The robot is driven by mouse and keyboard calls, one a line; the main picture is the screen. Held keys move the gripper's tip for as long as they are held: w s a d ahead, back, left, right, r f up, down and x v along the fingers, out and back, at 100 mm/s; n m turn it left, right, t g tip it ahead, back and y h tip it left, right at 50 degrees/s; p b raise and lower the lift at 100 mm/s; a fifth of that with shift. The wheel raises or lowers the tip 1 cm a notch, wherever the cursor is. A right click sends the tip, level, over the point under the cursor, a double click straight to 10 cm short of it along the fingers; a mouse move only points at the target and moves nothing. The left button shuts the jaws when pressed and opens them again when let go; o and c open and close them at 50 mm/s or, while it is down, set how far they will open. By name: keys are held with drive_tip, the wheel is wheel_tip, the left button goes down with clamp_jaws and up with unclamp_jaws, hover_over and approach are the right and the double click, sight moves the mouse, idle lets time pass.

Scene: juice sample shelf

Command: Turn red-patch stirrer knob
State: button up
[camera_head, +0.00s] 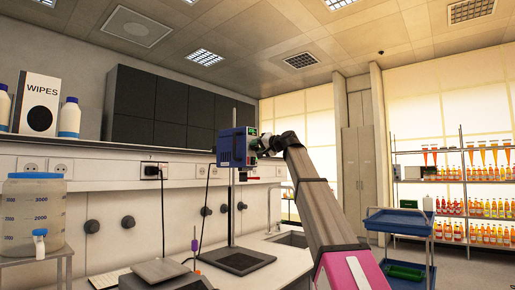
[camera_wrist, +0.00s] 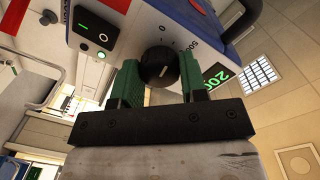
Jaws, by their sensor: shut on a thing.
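The overhead stirrer (camera_head: 233,147) is a blue and white box on a stand with a dark base plate (camera_head: 237,261). In the wrist view its front face (camera_wrist: 125,25) fills the upper middle, with a switch panel (camera_wrist: 96,32) at left and a green digital display (camera_wrist: 217,76) at right. The black round knob (camera_wrist: 158,66) has a pale pointer line and sits between the green fingers of my gripper (camera_wrist: 157,78). My gripper is shut on the knob. In the head view my arm reaches the stirrer's right side and hides the knob.
A blue cart (camera_head: 398,222) stands right of my arm. Bottle shelves (camera_head: 472,207) line the far right. Dark cabinets (camera_head: 170,110) hang behind the stirrer.

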drive_tip(key=shift+n, duration=1.9)
drive_tip(key=shift+f, duration=0.1)
drive_tip(key=o, duration=0.9)
drive_tip(key=v, duration=1.1)
drive_tip(key=shift+a, duration=0.15)
drive_tip(key=shift+s, duration=0.1)
